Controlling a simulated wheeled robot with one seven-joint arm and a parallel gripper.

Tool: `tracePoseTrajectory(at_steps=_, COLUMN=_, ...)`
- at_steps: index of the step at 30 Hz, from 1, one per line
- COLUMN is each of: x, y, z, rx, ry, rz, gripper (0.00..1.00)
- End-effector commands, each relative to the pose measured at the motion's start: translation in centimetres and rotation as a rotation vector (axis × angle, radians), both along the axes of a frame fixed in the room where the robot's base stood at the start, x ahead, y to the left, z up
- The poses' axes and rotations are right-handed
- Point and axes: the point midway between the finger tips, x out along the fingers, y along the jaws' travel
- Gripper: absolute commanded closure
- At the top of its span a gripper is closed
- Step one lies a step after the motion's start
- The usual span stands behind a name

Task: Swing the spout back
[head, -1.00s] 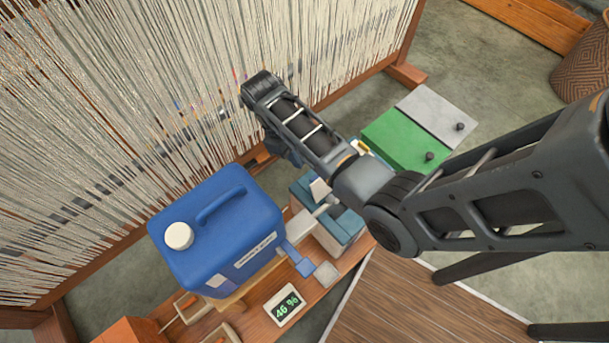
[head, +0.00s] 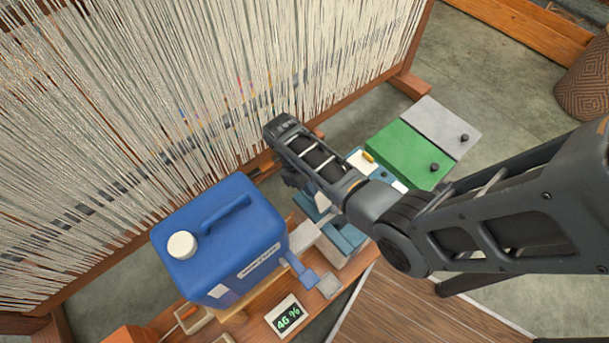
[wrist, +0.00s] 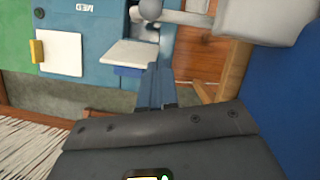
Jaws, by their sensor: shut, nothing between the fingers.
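The blue canister (head: 215,245) stands on the wooden bench in the head view, with a white cap on top. A pale grey spout (head: 303,238) reaches from its right side over the teal box (head: 345,240). In the wrist view the spout (wrist: 265,20) shows large at the top right, with a thin rod running left to a grey ball (wrist: 150,9). My gripper (wrist: 155,68) is shut and empty, its fingertips below the ball and apart from it, in front of a white flap (wrist: 130,53). In the head view my arm hides the fingertips.
A blue lever with a grey pad (head: 329,286) sticks out in front of the canister. A display (head: 287,317) reads 46 %. Green (head: 408,150) and grey (head: 440,127) lids with knobs lie behind my arm. The threaded loom (head: 130,110) stands close along the back.

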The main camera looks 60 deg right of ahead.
Motion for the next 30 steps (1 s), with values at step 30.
tracePoseTrajectory(at_steps=30, x=-4.5, y=-0.6, z=-1.1, rx=-0.001, ry=-0.001, rz=-0.015, gripper=1.0)
